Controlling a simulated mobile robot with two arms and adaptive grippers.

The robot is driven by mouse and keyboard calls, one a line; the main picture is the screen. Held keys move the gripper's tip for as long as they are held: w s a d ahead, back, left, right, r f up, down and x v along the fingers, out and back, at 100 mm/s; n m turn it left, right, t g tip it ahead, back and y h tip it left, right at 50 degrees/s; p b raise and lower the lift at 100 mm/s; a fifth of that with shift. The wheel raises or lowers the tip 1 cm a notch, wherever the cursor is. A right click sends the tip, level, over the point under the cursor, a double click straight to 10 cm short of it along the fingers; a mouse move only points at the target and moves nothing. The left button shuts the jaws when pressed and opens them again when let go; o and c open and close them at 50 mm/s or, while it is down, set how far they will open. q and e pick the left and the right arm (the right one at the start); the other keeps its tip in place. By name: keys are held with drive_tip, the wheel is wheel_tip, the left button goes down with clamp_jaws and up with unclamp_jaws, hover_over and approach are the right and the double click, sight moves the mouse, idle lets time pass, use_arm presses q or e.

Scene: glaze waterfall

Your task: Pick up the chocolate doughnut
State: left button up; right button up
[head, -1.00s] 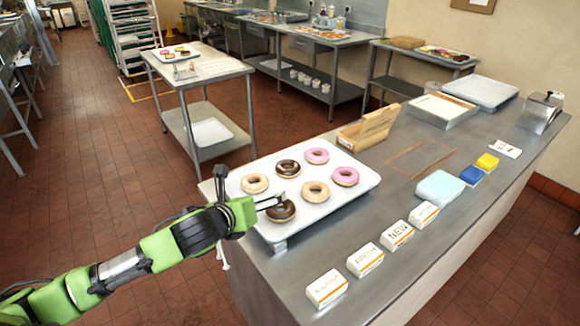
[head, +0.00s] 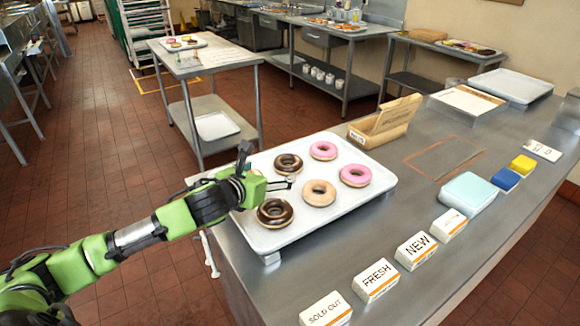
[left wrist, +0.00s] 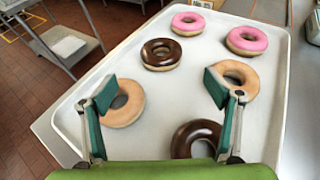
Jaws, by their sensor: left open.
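Two chocolate doughnuts lie on the white tray (head: 345,215). The back one (head: 288,163) is dark, glossy and fully visible in the left wrist view (left wrist: 160,54), ahead of the fingers. The front one (head: 275,213) also shows in the left wrist view (left wrist: 197,138), near the gripper's base, with its lower edge hidden. My left gripper (head: 288,182) is open and empty over the tray, between the two in the head view. In the left wrist view its fingers (left wrist: 160,90) are spread wide, with bare tray between them. My right gripper is not in view.
Plain doughnuts (left wrist: 122,103) (left wrist: 233,80) lie by the left and right fingers. Two pink doughnuts (head: 323,150) (head: 355,175) lie farther back and right. A cardboard box (head: 385,122) stands behind the tray; label blocks (head: 376,280) line the counter's front.

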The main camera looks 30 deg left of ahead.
sight(284, 166)
use_arm(q)
drive_tip(key=x, duration=0.6)
drive_tip(key=shift+w+p, duration=0.2)
drive_tip(key=shift+p, duration=0.15)
drive_tip(key=shift+w+f+p, duration=0.3)
drive_tip(key=shift+w+p, duration=0.05)
drive_tip(key=shift+w, duration=0.35)
drive_tip(key=shift+p+x, duration=0.3)
drive_tip(key=shift+x, duration=1.65)
drive_tip(key=shift+s+f, duration=0.1)
drive_tip(key=c, duration=1.2)
